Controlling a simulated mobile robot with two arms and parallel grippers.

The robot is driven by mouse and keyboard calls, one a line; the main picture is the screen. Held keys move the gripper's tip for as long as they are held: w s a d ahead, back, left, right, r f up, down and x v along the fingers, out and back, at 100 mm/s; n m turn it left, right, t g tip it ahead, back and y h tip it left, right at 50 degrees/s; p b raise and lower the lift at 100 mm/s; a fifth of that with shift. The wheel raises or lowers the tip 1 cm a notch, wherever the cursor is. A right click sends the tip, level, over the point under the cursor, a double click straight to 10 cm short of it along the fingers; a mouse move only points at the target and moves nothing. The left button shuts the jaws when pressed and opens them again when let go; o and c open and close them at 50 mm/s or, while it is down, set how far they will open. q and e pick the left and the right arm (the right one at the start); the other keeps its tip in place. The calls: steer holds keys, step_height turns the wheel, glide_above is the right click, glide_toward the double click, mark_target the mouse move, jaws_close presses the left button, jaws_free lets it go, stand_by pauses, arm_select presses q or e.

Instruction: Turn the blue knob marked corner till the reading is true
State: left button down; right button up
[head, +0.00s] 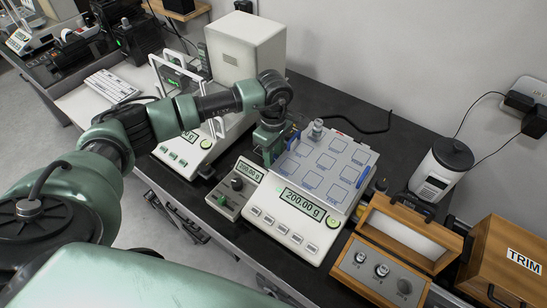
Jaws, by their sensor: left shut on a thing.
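The scale (290,240) stands on the black bench in the middle of the view. Its display (302,203) reads 200.00 g. Its pan (305,180) is marked with several blue outlined squares. A metal weight (317,129) stands on the pan's far left corner square. A blue knob (294,139) shows at the pan's far left corner. My left gripper (282,146) comes down beside that corner and is shut on the blue knob; its fingertips are mostly hidden by the wrist. My right gripper is not in view.
A tall white cabinet (245,45) is behind my arm.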

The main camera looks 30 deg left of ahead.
arm_select(q)
steer(key=c, duration=1.3)
jaws_free()
steer(key=shift+c, duration=0.2)
step_height(320, 180, up, 7)
steer(key=shift+f+b, duration=0.15)
steer(key=shift+b, duration=0.65)
steer(key=shift+r, duration=0.6)
steer(key=shift+f, duration=0.1)
